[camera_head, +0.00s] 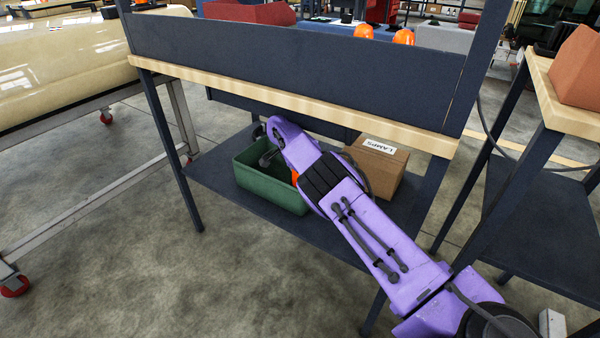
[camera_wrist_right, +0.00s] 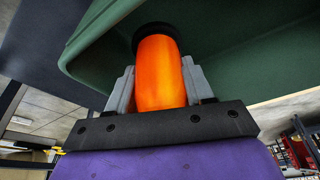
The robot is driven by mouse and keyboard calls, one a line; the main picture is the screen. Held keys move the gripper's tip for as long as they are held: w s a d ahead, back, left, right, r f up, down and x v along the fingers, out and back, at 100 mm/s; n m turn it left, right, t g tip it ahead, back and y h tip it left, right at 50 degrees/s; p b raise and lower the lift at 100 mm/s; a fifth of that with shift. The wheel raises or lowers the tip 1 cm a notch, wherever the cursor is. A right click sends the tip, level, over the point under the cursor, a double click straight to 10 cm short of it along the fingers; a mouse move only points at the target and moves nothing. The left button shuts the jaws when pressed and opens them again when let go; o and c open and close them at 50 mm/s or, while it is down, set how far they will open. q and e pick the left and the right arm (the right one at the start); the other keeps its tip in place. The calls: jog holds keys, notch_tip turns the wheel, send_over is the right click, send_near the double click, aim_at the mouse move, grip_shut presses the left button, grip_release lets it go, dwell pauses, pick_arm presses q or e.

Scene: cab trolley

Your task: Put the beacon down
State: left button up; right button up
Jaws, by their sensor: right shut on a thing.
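The beacon is an orange cylinder with a black end (camera_wrist_right: 158,72). In the right wrist view it stands between the two grey fingers of my right gripper (camera_wrist_right: 160,85), which is shut on it. The black end points away from the gripper, toward the green bin (camera_wrist_right: 250,45). In the head view the bin (camera_head: 272,197) sits on the trolley's lower shelf, and a sliver of the beacon (camera_head: 295,178) shows at the edge of my purple right arm. The arm hides most of the gripper there. I cannot tell whether the beacon touches the bin. My left gripper is out of view.
A cardboard box labelled LAMPS (camera_head: 378,165) stands right of the bin on the dark lower shelf (camera_head: 215,180). The trolley's wooden top edge (camera_head: 300,103) runs above the arm. A second bench (camera_head: 560,110) stands at right, and a wheeled frame with a cream body (camera_head: 60,70) at left.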

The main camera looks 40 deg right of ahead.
jog(key=shift+f, duration=0.2)
jog(key=o, duration=0.9)
jog(key=shift+r, duration=0.15)
jog(key=p+v, duration=0.2)
jog(key=v, duration=0.2)
jog(key=shift+d+r, duration=0.1)
jog(key=shift+r, duration=0.3)
jog(key=a, duration=0.4)
jog(key=a+p, duration=0.1)
jog(key=a, duration=0.7)
jog(key=shift+f+p, duration=0.35)
jog(key=shift+f, duration=0.05)
